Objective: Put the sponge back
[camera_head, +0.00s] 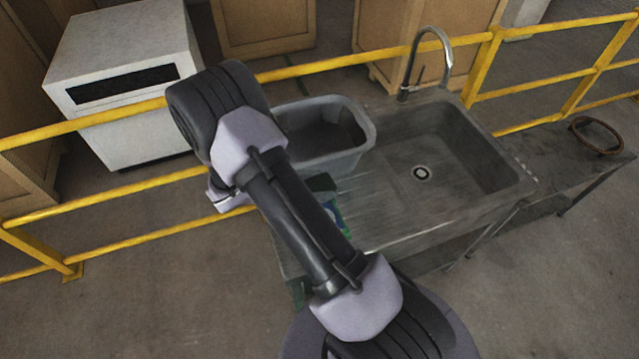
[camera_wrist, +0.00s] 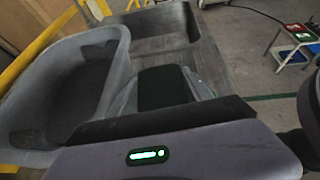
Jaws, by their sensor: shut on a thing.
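The sponge (camera_head: 335,214) shows as a small blue and green patch just right of my arm in the head view, over the left part of the sink's drainboard. Most of it is hidden by my arm. My gripper (camera_head: 322,184) is also mostly hidden there; only a dark finger part shows above the sponge. In the wrist view my gripper (camera_wrist: 163,88) shows a dark pad, with a thin green sliver at its right edge. It is shut on the sponge. I cannot tell whether the sponge touches the drainboard.
A grey tub (camera_head: 365,130) stands behind my gripper, left of the sink basin (camera_head: 450,150) and its tall faucet (camera_head: 432,35). Yellow railing (camera_head: 480,65) runs behind. A brown ring-shaped thing (camera_head: 597,137) lies on a side table at right. The drainboard (camera_head: 390,215) right of the sponge is clear.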

